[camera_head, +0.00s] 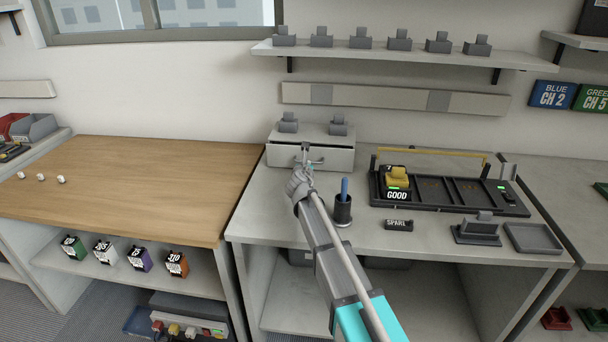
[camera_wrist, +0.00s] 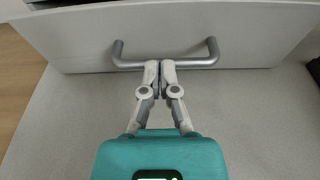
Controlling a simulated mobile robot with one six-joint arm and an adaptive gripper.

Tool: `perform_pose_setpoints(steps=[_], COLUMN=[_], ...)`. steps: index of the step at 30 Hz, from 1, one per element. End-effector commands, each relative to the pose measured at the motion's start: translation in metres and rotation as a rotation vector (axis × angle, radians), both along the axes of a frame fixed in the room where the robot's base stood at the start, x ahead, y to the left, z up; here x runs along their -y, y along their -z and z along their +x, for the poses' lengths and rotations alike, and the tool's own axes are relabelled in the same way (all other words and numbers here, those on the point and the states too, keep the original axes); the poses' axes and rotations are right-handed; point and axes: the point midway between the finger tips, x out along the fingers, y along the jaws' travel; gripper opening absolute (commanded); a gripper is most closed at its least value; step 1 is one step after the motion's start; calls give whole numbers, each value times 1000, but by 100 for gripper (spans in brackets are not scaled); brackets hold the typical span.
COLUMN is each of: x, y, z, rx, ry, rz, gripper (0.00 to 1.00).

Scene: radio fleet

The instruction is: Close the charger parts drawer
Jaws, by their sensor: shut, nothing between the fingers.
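The charger parts drawer (camera_head: 330,157) is a light grey front in a small cabinet on the back of the grey bench. Its front stands out from the cabinet, and a dark gap shows above it in the wrist view. A grey bar handle (camera_wrist: 198,62) runs across the drawer front (camera_wrist: 245,50). My gripper (camera_head: 304,154) is shut and empty, its fingertips at the middle of the handle. In the wrist view the fingertips (camera_wrist: 160,64) overlap the bar; I cannot tell whether they touch it.
A dark cup (camera_head: 342,212) with a blue item stands right of my arm. A black charging rack (camera_head: 452,208) with a yellow radio (camera_head: 397,177) sits further right. The wooden table (camera_head: 130,185) at left is mostly clear. A shelf (camera_head: 410,55) hangs above.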

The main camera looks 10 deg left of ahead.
Motion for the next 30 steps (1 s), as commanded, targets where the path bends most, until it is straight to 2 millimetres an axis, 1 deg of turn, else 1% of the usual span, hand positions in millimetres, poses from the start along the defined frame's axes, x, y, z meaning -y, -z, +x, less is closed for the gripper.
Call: perform_pose_setpoints(steps=[1,3,8,22,26,30], x=[-2,-1,0,1,2,3], y=[0,0,0,-2,-3,-7], z=[15,25,33,34,29,17], rx=[0,0,1,3,2,2], ry=[1,0,0,1,1,2], rz=[0,0,-1,-2,-2,-1], gripper=[0,0,0,0,0,0])
